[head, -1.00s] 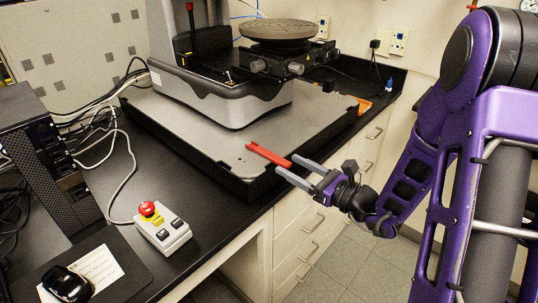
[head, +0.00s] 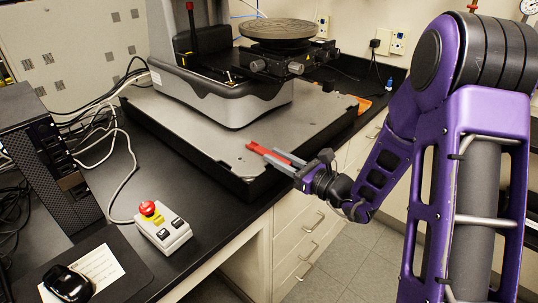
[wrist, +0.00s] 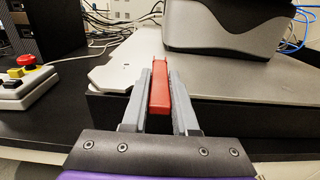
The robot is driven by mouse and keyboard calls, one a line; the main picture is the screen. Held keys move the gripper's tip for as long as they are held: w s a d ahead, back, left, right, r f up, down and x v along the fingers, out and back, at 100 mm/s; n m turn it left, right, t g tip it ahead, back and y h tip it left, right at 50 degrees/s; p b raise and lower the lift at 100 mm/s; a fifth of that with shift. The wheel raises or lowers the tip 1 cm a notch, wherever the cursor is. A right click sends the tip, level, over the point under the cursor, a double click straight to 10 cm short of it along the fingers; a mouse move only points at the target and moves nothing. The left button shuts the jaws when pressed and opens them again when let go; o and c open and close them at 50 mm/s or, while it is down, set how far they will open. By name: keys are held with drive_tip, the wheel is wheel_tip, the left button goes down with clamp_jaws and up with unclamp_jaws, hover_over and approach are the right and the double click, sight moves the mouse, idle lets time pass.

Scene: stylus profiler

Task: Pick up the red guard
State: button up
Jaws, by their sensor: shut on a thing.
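The red guard (head: 262,150) is a small red bar at the near corner of the grey instrument base plate (head: 205,130). My gripper (head: 272,156) reaches in from the right, with its two grey fingers along the sides of the guard. In the wrist view the red guard (wrist: 159,90) lies between the fingers of my gripper (wrist: 160,88), its far end sticking out past the tips. The gripper is shut on it. I cannot tell whether the guard still touches the plate.
The stylus profiler (head: 225,80) with its round stage (head: 280,29) stands on the plate behind the guard. A control box with a red button (head: 162,227) and a black mouse (head: 67,284) are on the dark bench at left. White drawers (head: 300,240) are below.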

clamp_jaws()
wheel_tip(320, 180, up, 10)
drive_tip(key=shift+p, duration=0.65)
drive_tip(key=shift+o, duration=1.3)
unclamp_jaws()
clamp_jaws()
